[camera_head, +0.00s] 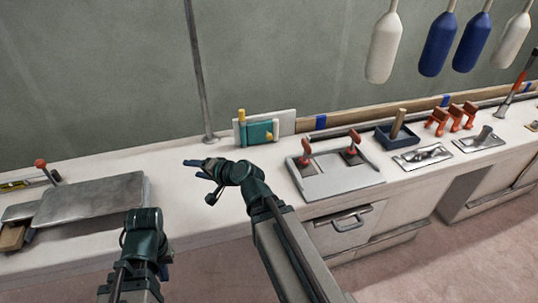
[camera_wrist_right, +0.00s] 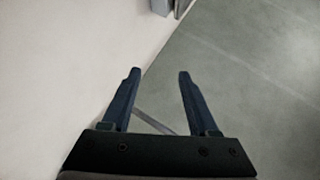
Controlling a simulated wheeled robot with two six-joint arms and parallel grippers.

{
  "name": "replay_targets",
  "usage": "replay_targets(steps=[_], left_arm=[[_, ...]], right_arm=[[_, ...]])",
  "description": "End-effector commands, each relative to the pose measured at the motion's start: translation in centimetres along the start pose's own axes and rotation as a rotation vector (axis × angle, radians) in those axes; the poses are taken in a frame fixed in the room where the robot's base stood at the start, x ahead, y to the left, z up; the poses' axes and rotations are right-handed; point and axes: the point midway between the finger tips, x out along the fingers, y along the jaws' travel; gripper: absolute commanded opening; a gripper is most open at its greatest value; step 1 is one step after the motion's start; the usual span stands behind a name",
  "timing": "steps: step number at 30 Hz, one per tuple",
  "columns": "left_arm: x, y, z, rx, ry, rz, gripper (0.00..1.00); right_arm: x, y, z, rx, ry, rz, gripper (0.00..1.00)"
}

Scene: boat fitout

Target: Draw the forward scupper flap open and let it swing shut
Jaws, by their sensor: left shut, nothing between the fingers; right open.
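My right gripper (camera_head: 202,175) is open and empty above the white counter, left of the grey lever panel. In the right wrist view the two dark blue fingers (camera_wrist_right: 158,82) stand apart with nothing between them. My left gripper (camera_head: 148,228) is low in the head view, in front of the counter's left part; its jaws are shut and empty, and its fingertips are mostly hidden. A hinged-looking grey panel with a handle (camera_head: 347,223) sits in the counter's front face, under the lever panel. I cannot tell whether it is the forward scupper flap. Neither gripper touches it.
A grey lever panel (camera_head: 335,178) with red-knobbed levers sits on the counter. A teal block (camera_head: 260,133) is on a white plate behind. A grey metal slab (camera_head: 92,205) lies left. A thin pole (camera_head: 198,75) rises at the back. White and blue fenders (camera_head: 440,45) hang upper right.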

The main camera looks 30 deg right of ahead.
Motion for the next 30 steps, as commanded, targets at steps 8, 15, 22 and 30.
replay_targets(steps=[8,15,22,30], left_arm=[[10.9,1.1,-0.6,0.001,0.0,-0.002,0.0],[16.1,1.6,-0.9,0.001,0.0,-0.004,0.0],[17.5,1.7,-1.0,0.001,0.0,-0.005,0.0],[17.4,1.7,-1.0,0.001,0.0,-0.005,0.0]], right_arm=[[-1.7,9.6,-10.9,0.415,0.408,-0.236,0.6],[-6.0,17.1,-17.4,0.702,0.684,-0.385,0.6],[-8.3,20.0,-19.6,0.814,0.789,-0.44,0.6],[-8.5,20.0,-19.8,0.821,0.795,-0.443,0.6]])
